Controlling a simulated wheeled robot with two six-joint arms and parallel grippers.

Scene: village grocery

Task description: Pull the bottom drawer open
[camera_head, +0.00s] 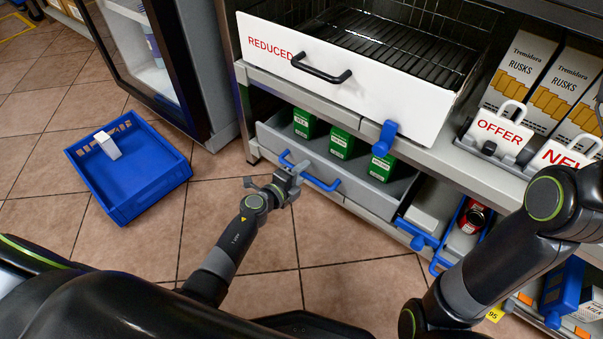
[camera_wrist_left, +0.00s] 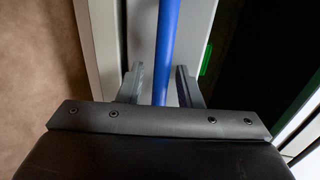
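The bottom drawer (camera_head: 355,189) has a grey front and a blue bar handle (camera_head: 323,183). It sits below a white drawer, with green boxes visible inside behind its front. My left gripper (camera_head: 296,172) is at the left part of this handle. In the left wrist view, the blue handle (camera_wrist_left: 167,45) runs between the two fingers of my left gripper (camera_wrist_left: 161,80). The fingers stand apart, with a gap visible beside the bar, so the gripper is open around it. My right arm shows at the right of the head view, but its gripper is not in view.
The white drawer (camera_head: 400,95) marked "REDUCED" stands pulled out above. A blue crate (camera_head: 140,205) with a small white box (camera_head: 108,146) is on the tiled floor at left. Blue-handled bins stand right of the bottom drawer. The floor in front of the drawer is clear apart from my arm.

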